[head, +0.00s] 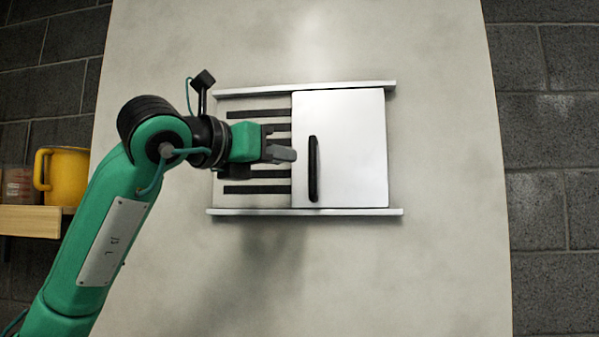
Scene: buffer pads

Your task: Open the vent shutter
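The vent shutter (350,140) is a plain white panel between two horizontal rails on a pale wall board. It covers the right part of the vent, and several dark slots (258,189) show uncovered to its left. A black upright handle (314,169) stands near the shutter's left edge. My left gripper (286,153) is in front of the slots, its tips just left of the handle with a small gap in the picture. I see its fingers side-on, so their opening is unclear. It hides part of the middle slots. My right gripper is not in view.
The upper rail (305,89) and lower rail (305,212) border the vent. A yellow mug (66,173) stands on a wooden shelf (32,220) at the left, behind my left arm. Dark block wall flanks the board. The board right of the shutter is clear.

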